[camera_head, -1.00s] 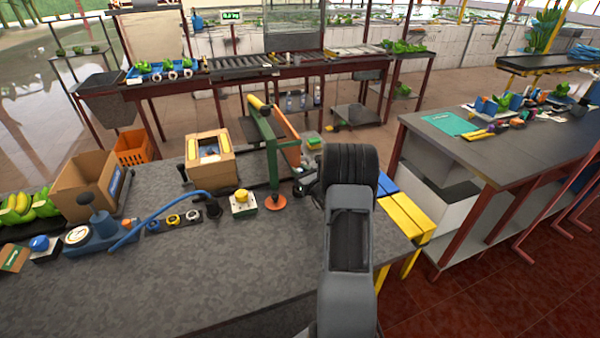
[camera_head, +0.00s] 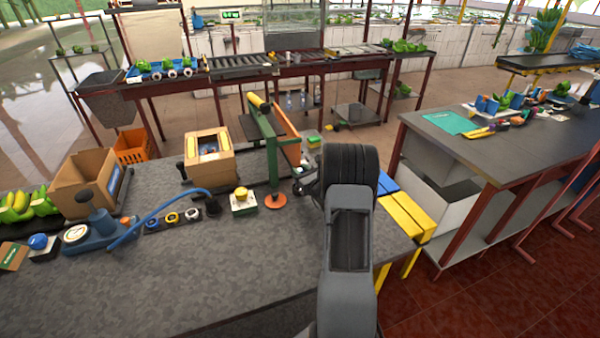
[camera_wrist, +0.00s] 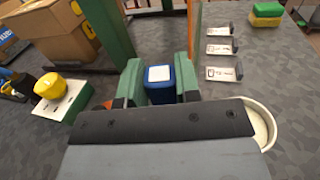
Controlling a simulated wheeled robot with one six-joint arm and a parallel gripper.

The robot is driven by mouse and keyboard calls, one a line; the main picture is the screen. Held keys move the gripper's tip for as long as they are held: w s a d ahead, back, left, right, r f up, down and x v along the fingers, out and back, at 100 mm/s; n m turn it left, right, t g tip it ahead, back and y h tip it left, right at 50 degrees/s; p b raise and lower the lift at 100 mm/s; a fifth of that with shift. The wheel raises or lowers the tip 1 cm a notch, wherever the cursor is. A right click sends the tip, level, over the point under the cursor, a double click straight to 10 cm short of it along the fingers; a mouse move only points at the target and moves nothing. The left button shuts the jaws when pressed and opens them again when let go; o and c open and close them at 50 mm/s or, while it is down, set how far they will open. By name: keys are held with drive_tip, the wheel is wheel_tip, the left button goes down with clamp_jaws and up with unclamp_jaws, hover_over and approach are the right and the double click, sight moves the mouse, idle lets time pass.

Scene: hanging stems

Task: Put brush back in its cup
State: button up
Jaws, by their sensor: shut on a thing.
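In the wrist view my gripper (camera_wrist: 160,90) has its two green fingers closed on the sides of a blue block-like thing (camera_wrist: 160,84) with a white square on top. It may be the brush; no bristles show, and its lower part is hidden. A round, cream-rimmed container (camera_wrist: 265,124), possibly the cup, stands at right beside the gripper. The dark gripper body covers most of it, so its contents are hidden. In the head view my own arm hides the held thing and the container.
A yellow button on a pale box (camera_wrist: 50,87) and a cardboard box (camera_wrist: 58,32) lie left. A green post (camera_wrist: 108,30) stands ahead. Several labelled clips (camera_wrist: 222,48) and a yellow-green sponge (camera_wrist: 266,14) are right. The bench front (camera_head: 220,270) is clear in the head view.

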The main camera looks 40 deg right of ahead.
drive_tip(key=shift+f, duration=0.2)
idle(0.5)
drive_tip(key=o, duration=1)
drive_tip(key=shift+o, duration=0.3)
drive_tip(key=o, duration=0.3)
drive_tip(key=shift+r, duration=0.45)
drive_tip(key=shift+r, duration=1.05)
drive_tip(key=shift+r, duration=0.1)
drive_tip(key=shift+r+p, duration=1.45)
drive_tip(key=shift+r, duration=1.5)
